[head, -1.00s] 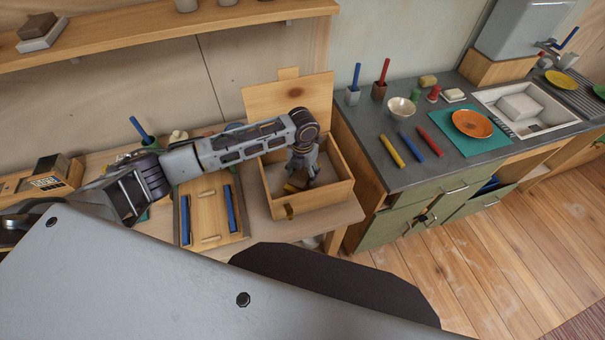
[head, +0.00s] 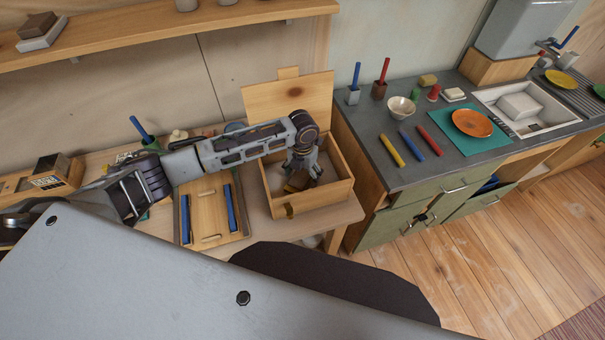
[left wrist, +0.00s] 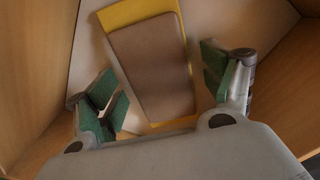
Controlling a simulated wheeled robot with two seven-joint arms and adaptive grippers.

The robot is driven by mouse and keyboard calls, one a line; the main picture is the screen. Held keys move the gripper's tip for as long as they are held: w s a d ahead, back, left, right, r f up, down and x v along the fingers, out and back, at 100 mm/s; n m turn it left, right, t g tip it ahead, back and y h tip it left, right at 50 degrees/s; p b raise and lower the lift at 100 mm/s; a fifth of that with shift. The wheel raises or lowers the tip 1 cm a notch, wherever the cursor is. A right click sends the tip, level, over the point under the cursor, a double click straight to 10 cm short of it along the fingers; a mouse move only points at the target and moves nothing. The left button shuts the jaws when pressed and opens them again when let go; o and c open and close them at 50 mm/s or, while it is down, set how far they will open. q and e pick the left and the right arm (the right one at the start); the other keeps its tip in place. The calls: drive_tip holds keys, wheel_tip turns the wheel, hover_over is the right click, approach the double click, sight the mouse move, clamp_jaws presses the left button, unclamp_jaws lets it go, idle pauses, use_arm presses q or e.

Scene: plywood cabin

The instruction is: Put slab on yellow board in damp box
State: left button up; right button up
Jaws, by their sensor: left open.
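The open wooden box (head: 328,199), its lid raised at the back, stands at the right end of the wooden table. The brown slab (head: 298,181) lies inside it. In the left wrist view the slab (left wrist: 152,66) lies on the yellow board (left wrist: 133,12), whose edges show beyond the slab's top and bottom ends. My left gripper (head: 302,172) reaches down into the box over the slab. In the left wrist view its green-padded fingers (left wrist: 165,88) are spread wide on both sides of the slab, apart from it. My right gripper is not in view.
The box walls stand close around my left gripper. A wooden tray with blue bars (head: 210,237) lies left of the box. A grey counter (head: 370,167) with pens, a bowl (head: 401,108) and an orange plate (head: 472,123) stands to the right. A shelf (head: 150,42) runs above.

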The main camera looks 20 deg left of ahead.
sight(303, 175)
use_arm(q)
drive_tip(key=shift+r, duration=0.1)
drive_tip(key=shift+r, duration=0.8)
wheel_tip(303, 175, up, 10)
drive_tip(key=b, duration=0.1)
drive_tip(key=shift+r, duration=0.25)
idle(1.4)
